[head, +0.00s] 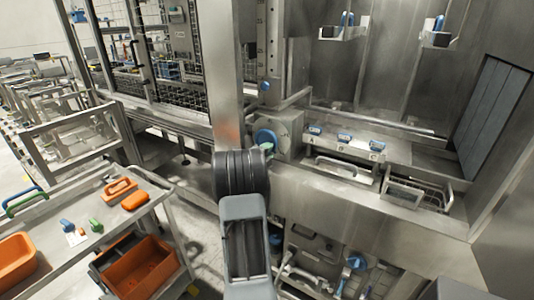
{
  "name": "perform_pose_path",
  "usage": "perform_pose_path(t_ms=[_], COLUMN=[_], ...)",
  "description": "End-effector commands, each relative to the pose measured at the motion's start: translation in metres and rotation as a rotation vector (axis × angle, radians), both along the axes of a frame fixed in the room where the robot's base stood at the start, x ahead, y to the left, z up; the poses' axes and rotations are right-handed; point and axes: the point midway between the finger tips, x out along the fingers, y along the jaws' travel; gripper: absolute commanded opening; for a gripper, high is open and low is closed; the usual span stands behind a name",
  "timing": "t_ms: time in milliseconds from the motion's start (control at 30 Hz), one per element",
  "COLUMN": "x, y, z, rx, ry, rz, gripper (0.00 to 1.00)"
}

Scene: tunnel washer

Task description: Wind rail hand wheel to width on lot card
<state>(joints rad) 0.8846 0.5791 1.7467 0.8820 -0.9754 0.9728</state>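My gripper is hidden behind the arm; a small green piece beside the wheel's lower edge cannot be told clearly. Whether anything touches the wheel cannot be seen. A vertical strip with small marks (262,35) runs above the wheel. I cannot make out a lot card or any width on it.
A trolley (160,194) at lower left carries orange boxes (121,188), small blue and green pieces and an orange bin (142,268). A ledge with several blue-handled parts (344,137) and a wire basket (418,189) lie right of the wheel. A mesh guard (180,60) stands behind left.

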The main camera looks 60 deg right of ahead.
Motion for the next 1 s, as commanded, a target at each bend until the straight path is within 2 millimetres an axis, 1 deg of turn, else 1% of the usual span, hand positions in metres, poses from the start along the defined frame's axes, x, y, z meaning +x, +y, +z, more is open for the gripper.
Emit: perform_pose_path(t_ms=[33,200,267,633,833,1000], x=[-0.001,-0.001,-0.001,-0.003,-0.008,-0.012], y=[-0.001,-0.001,-0.001,-0.002,-0.003,-0.003], z=[0.002,0.002,0.002,0.005,0.014,0.02], rx=[-0.003,-0.004,-0.004,-0.006,-0.011,-0.015], ry=[-0.002,-0.002,-0.002,-0.004,-0.007,-0.009], rz=[-0.002,-0.003,-0.003,-0.004,-0.007,-0.011], gripper=[0.31,0.15,0.1,0.1,0.1,0.13])
